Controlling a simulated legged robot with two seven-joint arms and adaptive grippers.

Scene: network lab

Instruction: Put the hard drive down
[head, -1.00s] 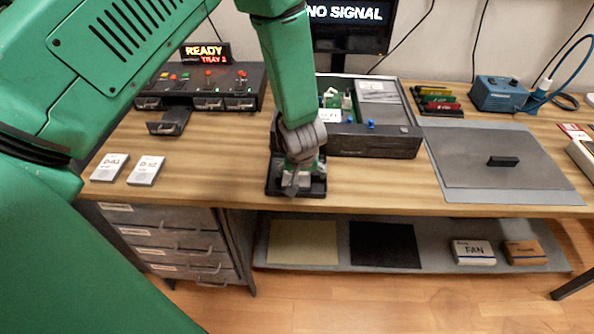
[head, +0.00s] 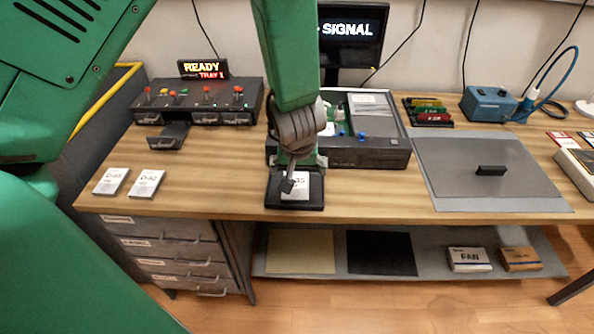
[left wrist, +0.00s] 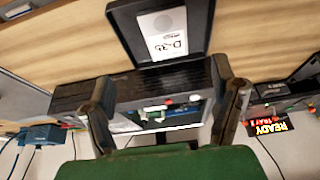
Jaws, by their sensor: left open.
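A white-labelled hard drive (head: 300,185) lies flat in a black tray (head: 297,206) at the table's front edge. The left wrist view shows the drive (left wrist: 163,35), its label reading about "D-35", inside the dark tray walls (left wrist: 118,22). My left gripper (head: 288,180) hangs over the tray and partly hides the drive in the head view. In the left wrist view its two fingers (left wrist: 165,105) are spread with nothing between them, and the drive lies beyond them. My right gripper is not in view.
Two more labelled drives, one (head: 111,181) beside the other (head: 147,183), lie at left. Behind them stands a control box (head: 200,103) with an open tray (head: 170,135). An open dark chassis (head: 370,152) stands behind the gripper. A grey mat (head: 470,200) lies at right.

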